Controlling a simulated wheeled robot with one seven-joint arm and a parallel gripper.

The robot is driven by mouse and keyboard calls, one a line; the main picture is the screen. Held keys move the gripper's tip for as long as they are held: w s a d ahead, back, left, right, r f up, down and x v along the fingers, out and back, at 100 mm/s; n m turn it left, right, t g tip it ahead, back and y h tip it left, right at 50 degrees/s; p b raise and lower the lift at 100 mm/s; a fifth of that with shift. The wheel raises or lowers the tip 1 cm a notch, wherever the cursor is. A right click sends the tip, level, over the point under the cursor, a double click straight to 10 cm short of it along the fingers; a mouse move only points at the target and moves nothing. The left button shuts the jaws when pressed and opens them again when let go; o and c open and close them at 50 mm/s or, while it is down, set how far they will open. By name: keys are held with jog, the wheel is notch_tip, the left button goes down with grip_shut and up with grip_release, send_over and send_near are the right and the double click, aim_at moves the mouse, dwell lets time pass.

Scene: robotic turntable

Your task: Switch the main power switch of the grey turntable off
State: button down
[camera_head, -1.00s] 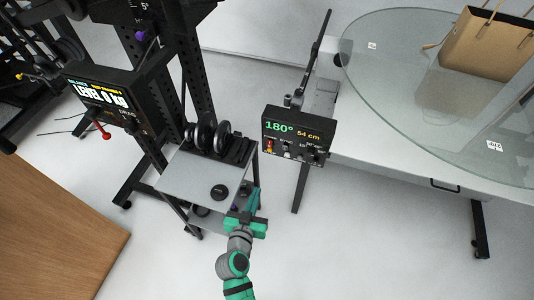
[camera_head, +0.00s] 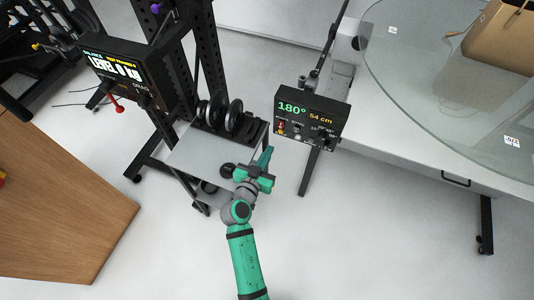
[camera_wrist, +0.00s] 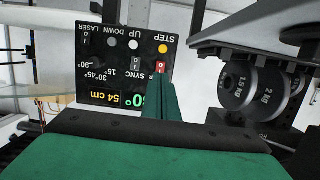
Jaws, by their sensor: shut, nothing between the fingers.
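The grey turntable (camera_head: 400,152) has a round glass top at the right. Its black control box (camera_head: 311,118) hangs at the left end and reads 180° and 54 cm. A small red switch (camera_head: 282,127) sits at the lower left of the box's face. In the wrist view the box appears upside down, with the red switch (camera_wrist: 161,67) just beyond the fingertips. I cannot tell the switch's position. My gripper (camera_head: 266,157) is shut and empty, left of and below the box. In the wrist view its green fingers (camera_wrist: 164,90) overlap the panel's edge; contact is unclear.
A weight rack (camera_head: 205,150) with black discs (camera_head: 222,115) stands close left of my gripper. Another black display box (camera_head: 122,72) with a red lever is further left. A wooden board (camera_head: 70,205) lies at lower left. A paper bag (camera_head: 500,40) stands on the glass.

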jog(key=x, duration=1)
jog(key=shift+w+d, duration=0.1)
jog(key=shift+w, duration=0.15)
jog(key=shift+w+f, duration=0.15)
jog(key=shift+w, duration=0.05)
send_near(281, 129)
jog(key=s+a+f, duration=0.2)
jog(key=s+f, duration=0.3)
jog(key=s, duration=0.2)
jog(key=shift+w+a+r, duration=0.1)
jog(key=shift+w+r, duration=0.05)
dwell(0.4)
